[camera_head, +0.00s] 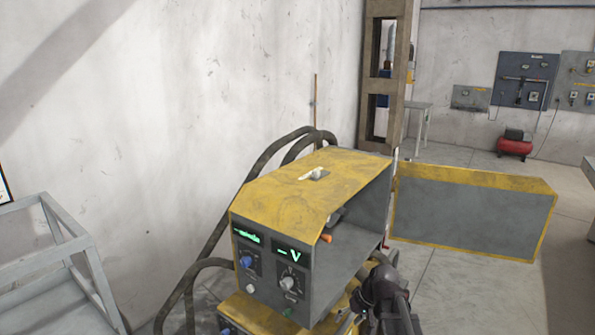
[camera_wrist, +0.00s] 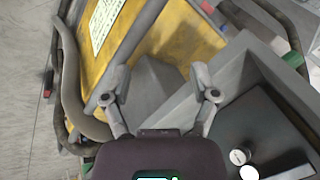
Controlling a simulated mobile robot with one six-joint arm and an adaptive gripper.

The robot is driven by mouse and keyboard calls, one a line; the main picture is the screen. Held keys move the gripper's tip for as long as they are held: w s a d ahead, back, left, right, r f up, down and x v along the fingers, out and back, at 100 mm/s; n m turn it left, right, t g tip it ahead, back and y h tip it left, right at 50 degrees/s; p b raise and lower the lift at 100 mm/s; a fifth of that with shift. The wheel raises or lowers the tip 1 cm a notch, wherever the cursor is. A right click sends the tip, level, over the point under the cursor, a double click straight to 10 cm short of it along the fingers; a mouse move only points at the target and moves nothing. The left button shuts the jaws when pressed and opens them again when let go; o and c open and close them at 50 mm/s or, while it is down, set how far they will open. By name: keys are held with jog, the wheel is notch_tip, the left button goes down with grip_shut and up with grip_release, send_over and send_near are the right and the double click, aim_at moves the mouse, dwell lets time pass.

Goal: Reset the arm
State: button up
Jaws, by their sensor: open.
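My gripper (camera_wrist: 160,75) shows in the wrist view with its two grey fingers spread apart. Nothing is between the fingertips. Behind them are a yellow panel (camera_wrist: 185,40) and a grey block-like surface (camera_wrist: 150,85); I cannot tell how far away these are. In the head view, part of my dark arm (camera_head: 385,292) shows at the lower right of a yellow and grey machine (camera_head: 310,185). My gripper cannot be made out there.
The machine has lit green displays (camera_head: 291,254) and knobs. Thick hoses (camera_head: 262,162) run behind it. Open floor (camera_head: 450,262) shows right of the machine.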

jog(key=s+d+f+m+g+h, duration=0.1)
jog(key=s+h, duration=0.3)
jog(key=s, duration=0.6)
jog(key=shift+d+g+h, duration=0.3)
jog(key=shift+d+h, duration=0.1)
jog(key=shift+d, duration=0.2)
dwell(1.4)
